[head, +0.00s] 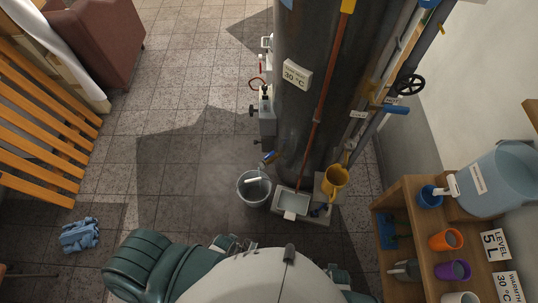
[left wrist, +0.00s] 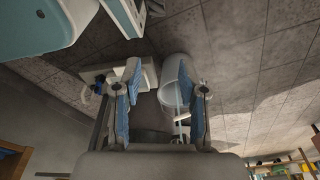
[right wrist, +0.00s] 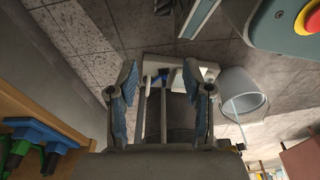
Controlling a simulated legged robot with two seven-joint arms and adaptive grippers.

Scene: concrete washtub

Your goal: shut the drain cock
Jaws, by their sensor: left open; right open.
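A small cock with a blue handle (head: 269,157) sits low on the dark tank (head: 292,130), just above a grey bucket (head: 243,196). A second small blue handle (head: 319,211) shows beside the pale basin (head: 290,201) at the tank's foot. I cannot tell which is the drain cock. My left gripper (left wrist: 165,98) is open and empty; beyond its fingers the bucket (left wrist: 176,72) shows. My right gripper (right wrist: 165,88) is open and empty, with the basin (right wrist: 200,68) and a blue part (right wrist: 190,76) beyond its fingers. Neither gripper touches these things. In the head view both grippers are mostly hidden.
A yellow jug (head: 335,181) stands right of the basin. A wooden shelf (head: 411,205) with cups and a blue water container (head: 497,178) is at the right. A black handwheel (head: 410,85) sits on the pipes.

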